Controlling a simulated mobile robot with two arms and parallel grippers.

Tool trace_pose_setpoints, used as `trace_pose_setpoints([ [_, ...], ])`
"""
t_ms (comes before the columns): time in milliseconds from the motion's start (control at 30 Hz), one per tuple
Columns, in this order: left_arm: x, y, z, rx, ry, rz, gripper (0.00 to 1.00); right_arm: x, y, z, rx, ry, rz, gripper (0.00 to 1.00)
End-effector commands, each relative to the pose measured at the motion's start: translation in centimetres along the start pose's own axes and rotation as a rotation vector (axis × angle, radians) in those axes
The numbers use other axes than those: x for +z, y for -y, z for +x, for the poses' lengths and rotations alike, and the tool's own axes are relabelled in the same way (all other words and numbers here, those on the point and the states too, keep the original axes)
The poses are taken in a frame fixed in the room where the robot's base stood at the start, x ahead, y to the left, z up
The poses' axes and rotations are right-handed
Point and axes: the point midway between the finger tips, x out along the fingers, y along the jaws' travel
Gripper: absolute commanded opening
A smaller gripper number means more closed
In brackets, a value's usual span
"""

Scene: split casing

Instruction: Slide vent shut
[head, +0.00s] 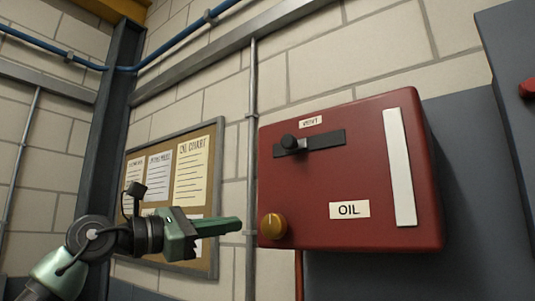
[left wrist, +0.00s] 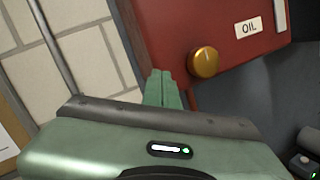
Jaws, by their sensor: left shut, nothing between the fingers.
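The vent slider is a black knob (head: 289,142) at the left part of a dark horizontal slot (head: 322,141), under a small label on the red oil box (head: 350,185). My left gripper (head: 238,224) is shut and empty. In the head view it appears left of the brass knob (head: 272,226) and below the vent slider. In the left wrist view my shut green fingers (left wrist: 164,82) point toward the red box, with the brass knob (left wrist: 204,62) to their right, apart from them. The vent slider is outside the left wrist view. My right gripper is not in view.
A cork board (head: 217,190) with paper charts hangs on the block wall behind my left arm. A vertical conduit (head: 252,100) runs left of the box. A dark grey cabinet (head: 510,70) stands at the right. The space before the vent slot is clear.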

Motion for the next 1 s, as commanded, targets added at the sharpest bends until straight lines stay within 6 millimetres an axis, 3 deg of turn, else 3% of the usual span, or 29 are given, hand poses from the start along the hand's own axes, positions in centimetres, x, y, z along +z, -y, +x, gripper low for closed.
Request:
trace_pose_setpoints([
  [33, 3.0, 0.2, -0.9, 0.01, -0.019, 0.125, 0.0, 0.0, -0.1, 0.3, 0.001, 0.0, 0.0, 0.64],
  [100, 6.0, 0.4, -2.1, 0.028, -0.051, 0.27, 0.0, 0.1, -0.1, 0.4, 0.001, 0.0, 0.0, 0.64],
  [200, 9.4, 0.6, -3.6, 0.055, -0.094, 0.436, 0.0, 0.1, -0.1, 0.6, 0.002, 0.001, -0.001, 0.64],
  [333, 12.3, 0.8, -5.1, 0.088, -0.133, 0.574, 0.0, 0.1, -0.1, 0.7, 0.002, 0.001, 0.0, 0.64],
  [500, 13.6, 0.9, -5.9, 0.105, -0.155, 0.641, 0.0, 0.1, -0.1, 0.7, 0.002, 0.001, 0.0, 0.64],
  [800, 13.7, 0.9, -5.9, 0.105, -0.154, 0.641, 0.0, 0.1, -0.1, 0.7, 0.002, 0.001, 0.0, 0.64],
  [1000, 13.7, 0.6, -4.4, 0.103, -0.154, 0.638, 0.0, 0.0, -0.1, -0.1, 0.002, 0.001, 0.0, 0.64],
])
